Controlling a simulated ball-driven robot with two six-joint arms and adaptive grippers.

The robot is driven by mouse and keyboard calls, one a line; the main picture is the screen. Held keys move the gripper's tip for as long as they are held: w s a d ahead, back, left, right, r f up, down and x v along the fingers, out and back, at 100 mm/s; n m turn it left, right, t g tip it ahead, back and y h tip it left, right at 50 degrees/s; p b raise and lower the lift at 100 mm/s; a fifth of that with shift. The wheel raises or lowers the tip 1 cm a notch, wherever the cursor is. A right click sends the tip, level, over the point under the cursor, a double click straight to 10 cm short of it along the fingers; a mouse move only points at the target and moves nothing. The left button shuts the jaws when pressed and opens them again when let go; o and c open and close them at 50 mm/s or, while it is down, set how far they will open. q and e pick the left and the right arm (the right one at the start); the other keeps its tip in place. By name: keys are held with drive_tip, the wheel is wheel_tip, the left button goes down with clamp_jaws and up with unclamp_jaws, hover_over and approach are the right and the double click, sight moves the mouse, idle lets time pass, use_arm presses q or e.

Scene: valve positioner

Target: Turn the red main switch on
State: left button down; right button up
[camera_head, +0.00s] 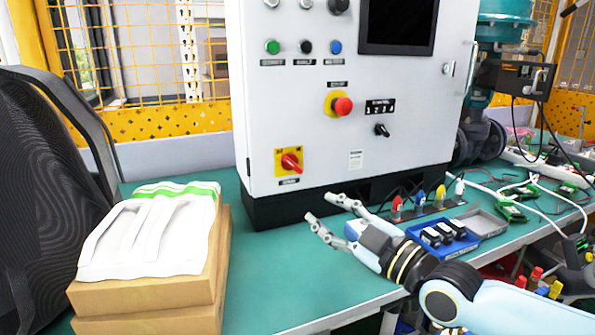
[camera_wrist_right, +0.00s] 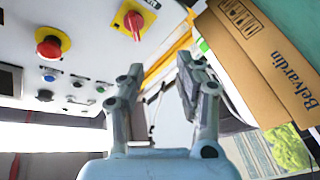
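The red main switch (camera_head: 291,162) is a rotary handle on a square yellow plate, low on the left of the pale control cabinet's front. Its handle sits at a slant in the head view. The switch also shows at the top of the right wrist view (camera_wrist_right: 133,22). My right gripper (camera_head: 322,208) is in front of the cabinet's base, lower and to the right of the switch, not touching it. Its two fingers are spread and empty, as the right wrist view (camera_wrist_right: 160,72) also shows. My left gripper is not in view.
A red emergency stop (camera_head: 342,106) on yellow sits above right of the switch, near a black selector (camera_head: 382,130). Cardboard boxes (camera_head: 150,300) with white cloths stand at left. A blue bin (camera_head: 440,240) is right of my gripper.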

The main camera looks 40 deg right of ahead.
sight(295, 167)
drive_tip(key=w+d+b, duration=0.1)
drive_tip(key=w+b, duration=0.1)
drive_tip(key=w, duration=0.2)
drive_tip(key=w+r+t+b, duration=0.1)
drive_tip(key=w, duration=0.3)
drive_tip(key=w+d+r+t+b, duration=0.1)
drive_tip(key=w+b, duration=0.1)
drive_tip(key=w, duration=0.2)
drive_tip(key=shift+w+d+r+h+b, duration=0.1)
drive_tip(key=shift+d+r+h+b, duration=0.2)
drive_tip(key=shift+h+b, duration=0.1)
drive_tip(key=shift+w+r, duration=0.25)
drive_tip(key=shift+w, duration=0.25)
clamp_jaws()
